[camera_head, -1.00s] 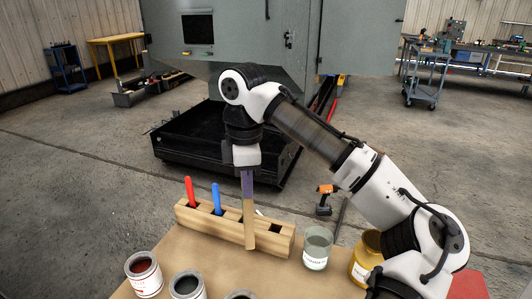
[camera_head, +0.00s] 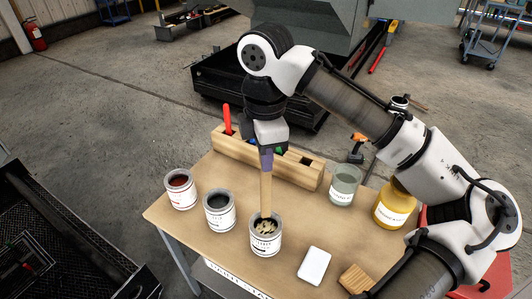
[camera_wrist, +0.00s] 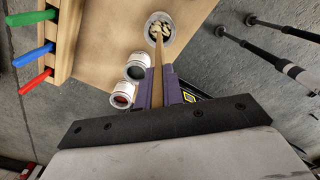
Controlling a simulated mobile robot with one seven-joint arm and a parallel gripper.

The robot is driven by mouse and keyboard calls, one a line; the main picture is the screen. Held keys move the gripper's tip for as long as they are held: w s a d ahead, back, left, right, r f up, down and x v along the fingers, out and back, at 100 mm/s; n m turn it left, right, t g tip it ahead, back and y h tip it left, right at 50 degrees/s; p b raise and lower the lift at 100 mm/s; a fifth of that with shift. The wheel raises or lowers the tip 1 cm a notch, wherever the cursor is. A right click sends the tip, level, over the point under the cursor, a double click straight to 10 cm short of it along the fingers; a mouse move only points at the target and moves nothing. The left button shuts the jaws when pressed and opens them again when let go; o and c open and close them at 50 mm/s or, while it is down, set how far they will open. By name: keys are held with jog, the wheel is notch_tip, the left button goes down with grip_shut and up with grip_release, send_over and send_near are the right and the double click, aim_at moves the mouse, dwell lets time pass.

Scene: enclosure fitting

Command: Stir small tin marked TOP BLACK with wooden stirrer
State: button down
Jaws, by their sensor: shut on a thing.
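My gripper (camera_head: 267,156) is shut on the wooden stirrer (camera_head: 266,190), which hangs nearly upright. The stirrer's lower end reaches the mouth of the right-hand small tin (camera_head: 266,244), which holds pale lumps over something dark; how deep it sits is unclear. In the wrist view the stirrer (camera_wrist: 157,80) runs from my gripper (camera_wrist: 158,88) to that tin (camera_wrist: 154,42). A tin with dark contents (camera_head: 220,217) and a tin with red contents (camera_head: 181,193) stand to its left. The tin labels are too small to read surely.
A wooden rack (camera_head: 230,154) with coloured handles stands behind the tins. A glass jar (camera_head: 343,190) and a yellow jar (camera_head: 392,212) stand at right. A white block (camera_head: 314,265) and a wooden block (camera_head: 356,279) lie in front. The table's left part (camera_head: 162,214) is bare.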

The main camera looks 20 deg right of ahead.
notch_tip(320, 180, down, 8)
jog(key=b, duration=0.4)
dwell(0.4)
dwell(0.3)
